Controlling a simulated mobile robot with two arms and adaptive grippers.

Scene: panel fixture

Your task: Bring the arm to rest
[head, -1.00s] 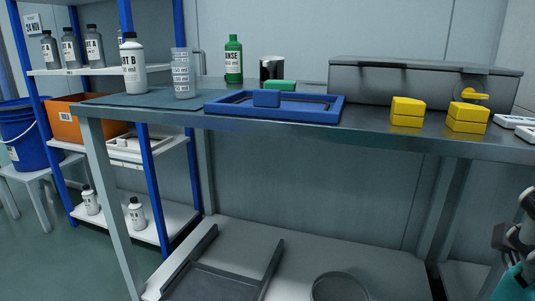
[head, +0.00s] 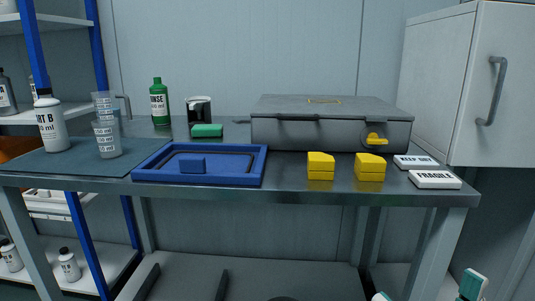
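The tips of what look like my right gripper's two fingers (head: 427,291) show at the bottom right edge, teal and pale. They stand well apart with nothing visible between them. They are below and in front of the metal workbench (head: 300,193), clear of everything on it. The rest of that gripper and its arm are cut off by the picture's edge. My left gripper is not in view.
The bench holds a blue tray (head: 145,177), a grey case (head: 330,128), yellow blocks (head: 320,166), a green bottle (head: 160,105) and a white bottle (head: 52,128). A white cabinet (head: 440,90) stands right. A low shelf (head: 250,270) lies underneath.

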